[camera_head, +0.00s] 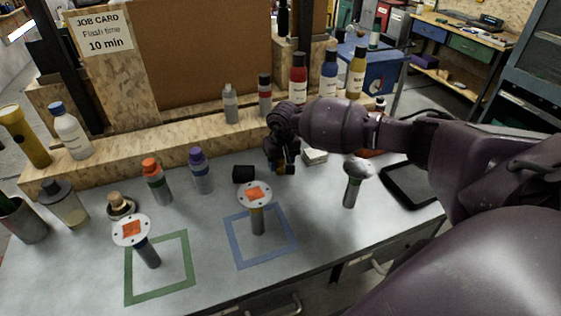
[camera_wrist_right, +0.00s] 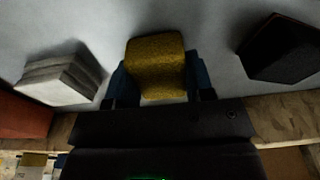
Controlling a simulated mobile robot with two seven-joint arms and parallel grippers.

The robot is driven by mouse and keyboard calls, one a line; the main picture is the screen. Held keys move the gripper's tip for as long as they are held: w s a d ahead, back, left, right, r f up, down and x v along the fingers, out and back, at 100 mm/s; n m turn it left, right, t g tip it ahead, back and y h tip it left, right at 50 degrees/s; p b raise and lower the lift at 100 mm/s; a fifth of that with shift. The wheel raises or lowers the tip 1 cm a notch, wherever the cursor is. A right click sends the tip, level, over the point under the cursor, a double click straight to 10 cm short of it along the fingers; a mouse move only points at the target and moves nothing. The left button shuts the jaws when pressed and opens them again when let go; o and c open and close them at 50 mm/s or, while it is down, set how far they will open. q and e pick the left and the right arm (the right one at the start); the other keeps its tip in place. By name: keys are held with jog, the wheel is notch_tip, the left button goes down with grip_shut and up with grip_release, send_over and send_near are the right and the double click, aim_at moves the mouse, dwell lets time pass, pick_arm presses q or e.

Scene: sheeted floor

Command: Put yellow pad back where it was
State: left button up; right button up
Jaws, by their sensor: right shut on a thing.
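My right gripper (camera_head: 284,164) reaches down over the bench, at the foot of the wooden ledge. In the right wrist view the yellow pad (camera_wrist_right: 155,66) sits between the two blue fingers (camera_wrist_right: 160,85), which are shut on it. In the head view only a small part of the pad (camera_head: 289,170) shows under the dark wrist. I cannot tell whether the pad touches the bench. My left gripper is not in view.
A black block (camera_head: 243,174) and a pale block (camera_head: 314,156) lie on either side of the gripper. Two disc-topped posts stand at the green square (camera_head: 158,293) and blue square (camera_head: 265,258). Bottles line the wooden ledge (camera_head: 200,136). A silver-headed object (camera_head: 353,184) stands right.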

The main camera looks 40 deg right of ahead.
aim_at(282, 163)
jog(key=shift+f, duration=0.15)
jog(key=o, duration=0.9)
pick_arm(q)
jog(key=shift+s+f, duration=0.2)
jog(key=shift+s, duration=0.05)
pick_arm(e)
jog(key=shift+r, duration=0.2)
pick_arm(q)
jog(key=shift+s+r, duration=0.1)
pick_arm(e)
jog(key=r, duration=0.4)
jog(key=s+r, duration=0.1)
jog(key=r, duration=0.7)
jog(key=shift+s+a, duration=0.2)
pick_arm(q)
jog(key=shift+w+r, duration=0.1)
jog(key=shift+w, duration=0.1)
